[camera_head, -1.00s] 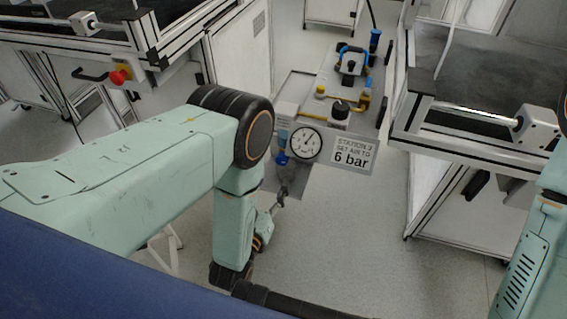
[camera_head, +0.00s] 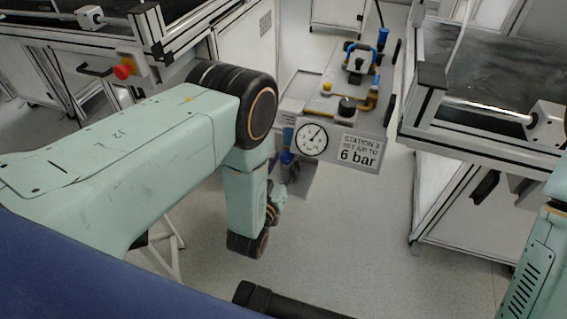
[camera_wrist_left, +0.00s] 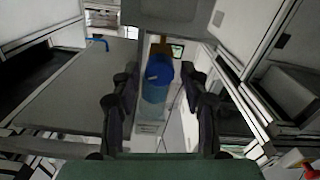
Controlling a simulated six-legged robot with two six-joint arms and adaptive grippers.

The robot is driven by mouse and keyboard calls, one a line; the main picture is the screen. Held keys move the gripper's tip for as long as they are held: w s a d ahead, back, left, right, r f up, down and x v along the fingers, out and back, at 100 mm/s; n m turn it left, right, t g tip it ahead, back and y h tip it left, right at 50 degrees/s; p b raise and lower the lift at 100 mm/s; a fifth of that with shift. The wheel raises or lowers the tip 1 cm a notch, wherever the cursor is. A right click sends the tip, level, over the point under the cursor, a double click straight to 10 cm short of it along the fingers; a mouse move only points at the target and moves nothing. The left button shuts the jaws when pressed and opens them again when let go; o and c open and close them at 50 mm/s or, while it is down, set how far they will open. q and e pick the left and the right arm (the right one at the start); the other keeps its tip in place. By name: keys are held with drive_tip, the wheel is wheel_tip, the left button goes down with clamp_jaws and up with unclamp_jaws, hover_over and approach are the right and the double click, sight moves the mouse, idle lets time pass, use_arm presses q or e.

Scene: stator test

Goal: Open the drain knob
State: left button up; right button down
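A clear blue bowl with a darker blue round knob (camera_wrist_left: 160,75) shows in the left wrist view, between the two dark fingers of my left gripper (camera_wrist_left: 162,88). The fingers stand apart, with visible gaps on both sides of the blue part. In the head view the blue part (camera_head: 286,160) hangs below the pressure gauge (camera_head: 311,138), partly hidden by my left arm. My left gripper (camera_head: 292,174) is small and dark there, close to the blue part. My right gripper is not in view.
A sign reading "6 bar" (camera_head: 361,153) is beside the gauge on a grey cart (camera_head: 327,112) with yellow and blue fittings. A bench with a red button (camera_head: 123,71) stands left, another bench (camera_head: 480,120) right. Open floor (camera_head: 350,230) lies in front.

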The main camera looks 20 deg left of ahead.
use_arm(q)
clamp_jaws()
drive_tip(key=shift+n, duration=0.3)
drive_tip(key=shift+n+p, duration=0.75)
drive_tip(key=shift+n, duration=0.15)
drive_tip(key=n+p, duration=0.1)
drive_tip(key=n, duration=0.2)
drive_tip(key=shift+n+p, duration=0.3)
drive_tip(key=shift+p, duration=0.05)
drive_tip(key=n+p, duration=0.1)
drive_tip(key=n, duration=0.2)
drive_tip(key=shift+n, duration=0.3)
drive_tip(key=shift+n+p, duration=0.6)
drive_tip(key=shift+n, duration=0.9)
drive_tip(key=shift+f, duration=0.1)
